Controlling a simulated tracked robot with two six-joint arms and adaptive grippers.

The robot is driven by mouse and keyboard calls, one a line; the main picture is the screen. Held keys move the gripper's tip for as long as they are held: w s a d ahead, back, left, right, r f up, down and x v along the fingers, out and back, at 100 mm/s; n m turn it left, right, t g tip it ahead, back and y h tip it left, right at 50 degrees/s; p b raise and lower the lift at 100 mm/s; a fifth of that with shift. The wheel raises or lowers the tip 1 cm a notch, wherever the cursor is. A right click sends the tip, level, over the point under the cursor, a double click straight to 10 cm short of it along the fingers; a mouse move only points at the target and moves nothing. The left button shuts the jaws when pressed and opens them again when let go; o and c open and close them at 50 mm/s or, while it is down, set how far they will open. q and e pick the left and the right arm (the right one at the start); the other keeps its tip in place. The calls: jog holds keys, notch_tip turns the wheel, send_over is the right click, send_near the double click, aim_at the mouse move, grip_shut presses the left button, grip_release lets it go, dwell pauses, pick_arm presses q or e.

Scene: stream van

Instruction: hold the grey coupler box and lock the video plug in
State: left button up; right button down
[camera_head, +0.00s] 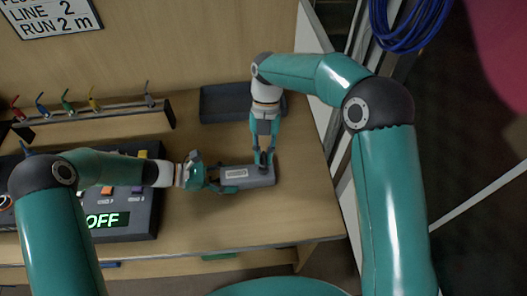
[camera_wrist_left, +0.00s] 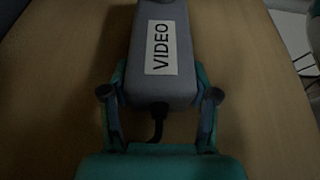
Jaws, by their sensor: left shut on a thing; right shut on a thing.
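The grey coupler box (camera_head: 256,181) lies on the wooden desk, long side left to right, with a pale label. In the left wrist view the box (camera_wrist_left: 181,88) reads VIDEO, and a black cable leaves its near end. My left gripper (camera_head: 222,180) is shut on the box's left end; its fingers (camera_wrist_left: 160,97) flank the near end in the wrist view. My right gripper (camera_head: 264,160) points down at the box's back edge near its right end, shut on a small dark piece, apparently the video plug. The fingers mostly hide it; how deep it sits cannot be told.
A control panel with an OFF display (camera_head: 102,220) stands at the left, partly behind my left arm. A rack (camera_head: 130,112) with several coloured levers is behind it. A dark tray (camera_head: 222,103) lies at the back. The desk is clear in front of the box.

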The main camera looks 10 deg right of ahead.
jog(key=shift+f, duration=0.9)
jog(key=n+h, duration=0.1)
jog(key=n, duration=0.2)
jog(key=shift+a, duration=0.1)
jog(key=shift+n, duration=0.3)
jog(key=n+h, duration=0.1)
jog(key=n, duration=0.2)
jog(key=shift+h, duration=0.3)
jog(key=c, duration=1)
grip_release()
jog(key=shift+v, duration=3.75)
